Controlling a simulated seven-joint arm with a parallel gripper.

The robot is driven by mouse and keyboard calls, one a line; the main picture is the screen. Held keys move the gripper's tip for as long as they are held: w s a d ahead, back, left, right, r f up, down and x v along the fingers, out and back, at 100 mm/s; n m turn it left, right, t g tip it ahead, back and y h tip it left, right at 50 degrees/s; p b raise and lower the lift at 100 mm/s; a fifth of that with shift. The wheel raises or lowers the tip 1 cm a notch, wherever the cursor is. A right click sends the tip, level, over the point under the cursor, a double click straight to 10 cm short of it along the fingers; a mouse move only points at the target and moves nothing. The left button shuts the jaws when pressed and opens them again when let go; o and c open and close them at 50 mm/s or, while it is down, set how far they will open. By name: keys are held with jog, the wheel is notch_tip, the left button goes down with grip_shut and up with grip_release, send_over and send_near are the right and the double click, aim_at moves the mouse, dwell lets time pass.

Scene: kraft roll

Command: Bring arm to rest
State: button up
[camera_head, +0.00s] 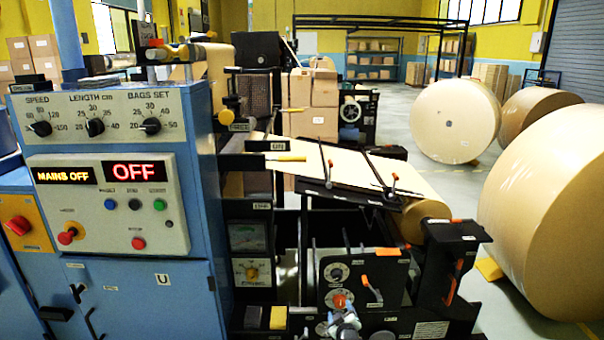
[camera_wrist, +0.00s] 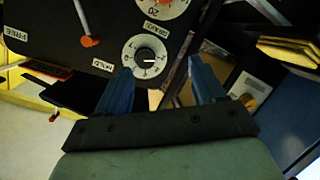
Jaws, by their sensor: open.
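My gripper (camera_wrist: 160,66) shows in the wrist view with its two blue fingers apart and nothing between them. A round white dial with a black knob (camera_wrist: 146,60) lies beyond the fingertips, on a dark panel. I cannot tell how far the fingertips are from it. In the head view, a grey part that looks like my arm shows at the bottom edge, in front of the machine's black dial panel (camera_head: 363,283).
A blue control cabinet (camera_head: 110,130) stands left; its displays read MAINS OFF and OFF. An orange-tipped lever (camera_wrist: 88,40) is near the dial. A brown paper web (camera_head: 385,178) runs over the machine. Large kraft rolls (camera_head: 455,120) stand right, with some open floor between.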

jog(key=s+f+m+g, duration=0.5)
jog(key=s+f+g, duration=0.6)
jog(key=s+f, duration=0.35)
jog(key=s+d+f+g, duration=0.1)
jog(key=s+f+g, duration=0.2)
jog(key=s, duration=1)
jog(key=s+d+f+m+g, duration=0.1)
jog(key=s+f+g, duration=0.3)
jog(key=s, duration=0.9)
jog(key=s+d+f+m+g, duration=0.1)
jog(key=s+f+g, duration=0.2)
jog(key=s, duration=1)
jog(key=shift+s+f+g, duration=0.25)
jog(key=shift+s+g, duration=0.05)
jog(key=shift+g, duration=0.1)
